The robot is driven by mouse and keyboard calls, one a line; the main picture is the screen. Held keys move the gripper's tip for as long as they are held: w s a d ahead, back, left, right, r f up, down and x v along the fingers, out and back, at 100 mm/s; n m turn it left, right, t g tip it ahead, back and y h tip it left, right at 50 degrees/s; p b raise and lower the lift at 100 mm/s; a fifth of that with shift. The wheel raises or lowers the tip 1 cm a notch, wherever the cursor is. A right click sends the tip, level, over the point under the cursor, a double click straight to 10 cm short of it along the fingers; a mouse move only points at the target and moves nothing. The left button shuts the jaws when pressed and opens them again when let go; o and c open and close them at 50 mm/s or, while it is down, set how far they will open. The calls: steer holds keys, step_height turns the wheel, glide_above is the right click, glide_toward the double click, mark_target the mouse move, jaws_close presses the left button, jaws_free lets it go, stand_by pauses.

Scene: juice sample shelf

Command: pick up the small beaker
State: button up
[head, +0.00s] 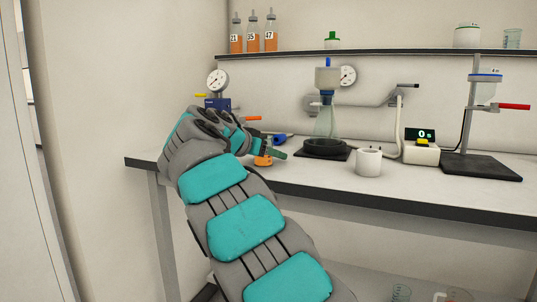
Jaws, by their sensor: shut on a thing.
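My gripper (266,152) is over the left part of the bench, largely hidden behind my own wrist and forearm. A clear glass beaker (512,38) stands on the wall shelf at the far right, well away from my gripper. I cannot tell which of these is the small beaker.
On the bench (440,198) stand a filter flask (325,122) in a dark ring, a white cup (368,162), a scale (421,153) and a clamp stand (470,115). An orange piece (263,161) lies by my gripper. Orange bottles (253,37) stand on the shelf.

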mark_target(269, 142)
steer(key=shift+r, duration=0.2)
steer(key=shift+r+p, duration=0.3)
steer(key=shift+r, duration=1.25)
steer(key=shift+s+a+b, duration=0.15)
steer(key=shift+s+b, duration=0.4)
steer(key=shift+s, duration=0.7)
steer(key=s+a+r+b, duration=0.1)
steer(key=s+a+b, duration=0.1)
steer(key=s, duration=1.1)
steer(key=shift+r, duration=0.3)
steer(key=shift+s, duration=0.2)
